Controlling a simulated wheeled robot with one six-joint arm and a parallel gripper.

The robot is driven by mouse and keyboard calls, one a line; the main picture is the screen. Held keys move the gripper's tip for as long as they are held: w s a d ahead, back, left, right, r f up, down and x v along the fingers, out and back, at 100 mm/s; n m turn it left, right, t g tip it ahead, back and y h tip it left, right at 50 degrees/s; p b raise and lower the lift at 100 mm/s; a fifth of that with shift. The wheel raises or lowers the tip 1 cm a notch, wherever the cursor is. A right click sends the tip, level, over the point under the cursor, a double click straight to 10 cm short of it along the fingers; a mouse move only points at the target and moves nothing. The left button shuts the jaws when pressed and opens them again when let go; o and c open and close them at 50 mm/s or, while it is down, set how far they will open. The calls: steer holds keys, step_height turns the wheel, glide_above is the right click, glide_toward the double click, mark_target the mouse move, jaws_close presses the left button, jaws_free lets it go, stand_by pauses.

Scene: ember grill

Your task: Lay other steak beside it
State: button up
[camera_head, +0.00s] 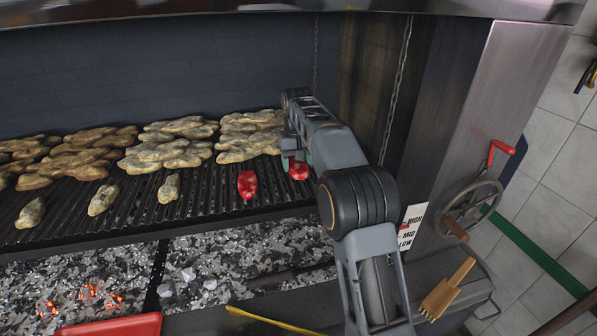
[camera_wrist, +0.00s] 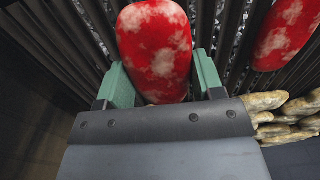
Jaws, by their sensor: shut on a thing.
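One raw red steak with pale marbling (camera_head: 247,184) lies on the dark grill grate (camera_head: 140,207), near its front edge. A second red steak (camera_head: 299,170) is just to the right of it, with a clear gap between them. My gripper (camera_head: 296,159) is over this second steak, partly hiding it. In the wrist view the green fingers of my gripper (camera_wrist: 160,88) are shut on the second steak (camera_wrist: 155,50), one on each side. The first steak (camera_wrist: 287,32) shows at the upper right there. I cannot tell whether the held steak touches the grate.
Several browned pieces of meat (camera_head: 165,152) cover the back of the grate, with a few smaller ones at the front left. Glowing coals (camera_head: 85,293) lie below. A hanging chain (camera_head: 397,88) and steel side post (camera_head: 490,100) stand right of my arm. A crank wheel (camera_head: 468,208) is further right.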

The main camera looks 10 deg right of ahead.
steer(key=shift+w+d+f, duration=0.2)
steer(key=shift+w+f, duration=0.05)
steer(key=shift+f, duration=0.1)
steer(key=f, duration=0.2)
steer(key=shift+w+d+f, duration=0.25)
steer(key=shift+d+f, duration=0.05)
steer(key=shift+f, duration=0.7)
steer(key=o, duration=1)
steer(key=shift+f, duration=0.1)
